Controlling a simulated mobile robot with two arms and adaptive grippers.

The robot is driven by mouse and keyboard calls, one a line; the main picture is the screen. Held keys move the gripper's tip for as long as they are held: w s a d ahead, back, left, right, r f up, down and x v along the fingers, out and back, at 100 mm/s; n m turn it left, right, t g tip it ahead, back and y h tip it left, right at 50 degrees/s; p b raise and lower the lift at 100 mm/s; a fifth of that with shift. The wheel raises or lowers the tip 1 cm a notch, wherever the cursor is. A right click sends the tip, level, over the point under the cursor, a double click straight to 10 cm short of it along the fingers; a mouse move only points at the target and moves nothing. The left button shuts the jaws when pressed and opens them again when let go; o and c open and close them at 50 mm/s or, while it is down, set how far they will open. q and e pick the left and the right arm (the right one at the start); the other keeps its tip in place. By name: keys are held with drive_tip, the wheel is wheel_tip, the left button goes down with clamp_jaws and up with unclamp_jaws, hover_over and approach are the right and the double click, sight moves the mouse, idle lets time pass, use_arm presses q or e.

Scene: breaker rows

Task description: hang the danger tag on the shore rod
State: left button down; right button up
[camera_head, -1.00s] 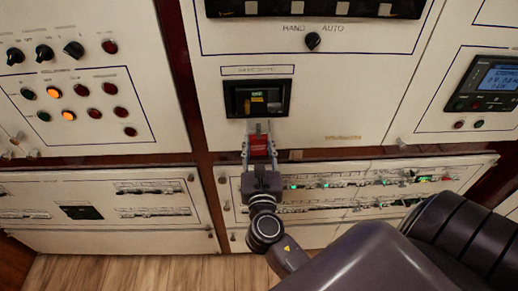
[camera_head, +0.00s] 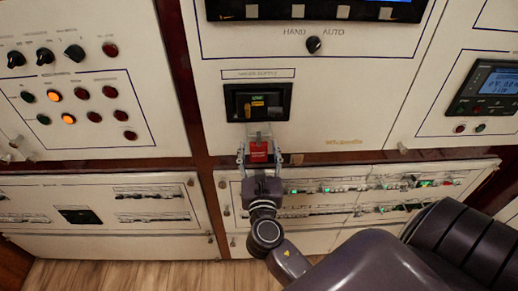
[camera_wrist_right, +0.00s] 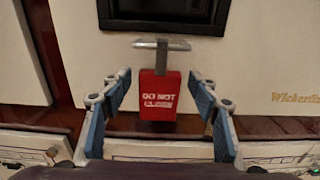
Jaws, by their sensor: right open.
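The red danger tag (camera_wrist_right: 158,96), marked "DO NOT CLOSE", hangs upright below the shore rod (camera_wrist_right: 162,46), a grey bar with a short crosspiece under the shore supply breaker (camera_head: 258,102). The rod passes at the tag's top edge; the exact hole is too small to tell. The tag also shows in the head view (camera_head: 259,148). My right gripper (camera_head: 260,153) is open, with one finger on each side of the tag and a visible gap on both sides in the wrist view. My left gripper is not in view.
Lower panels with rows of breakers (camera_head: 340,190) lie just below and behind my right gripper. A HAND/AUTO knob (camera_head: 314,44) sits above. A display unit (camera_head: 487,88) is at the right, and lamps and knobs (camera_head: 70,90) at the left.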

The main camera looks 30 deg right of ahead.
drive_tip(key=shift+s+a, duration=0.1)
drive_tip(key=shift+s+a+f, duration=0.1)
drive_tip(key=shift+s+a, duration=0.1)
drive_tip(key=shift+s, duration=0.1)
drive_tip(key=v, duration=1.1)
drive_tip(key=s+a+f+m+g+y, duration=0.2)
drive_tip(key=f+m, duration=0.1)
drive_tip(key=f, duration=0.9)
drive_tip(key=s+a+f+m+g+y, duration=0.2)
drive_tip(key=f+g+y, duration=0.1)
drive_tip(key=f, duration=0.9)
drive_tip(key=s+a+f+m+g+y, duration=0.2)
drive_tip(key=s+f+m, duration=0.1)
drive_tip(key=f, duration=1)
drive_tip(key=s+d+f+m+g+y, duration=0.1)
drive_tip(key=s+d+f+m+g, duration=0.1)
drive_tip(key=s+f+m, duration=0.7)
drive_tip(key=s+d+f+m+g+y, duration=0.1)
drive_tip(key=s+f+m+g, duration=0.4)
drive_tip(key=s+f+m, duration=0.5)
drive_tip(key=s+d+f, duration=0.1)
drive_tip(key=s+f, duration=0.1)
drive_tip(key=s, duration=0.5)
drive_tip(key=shift+f+y, duration=0.2)
drive_tip(key=shift+y, duration=0.1)
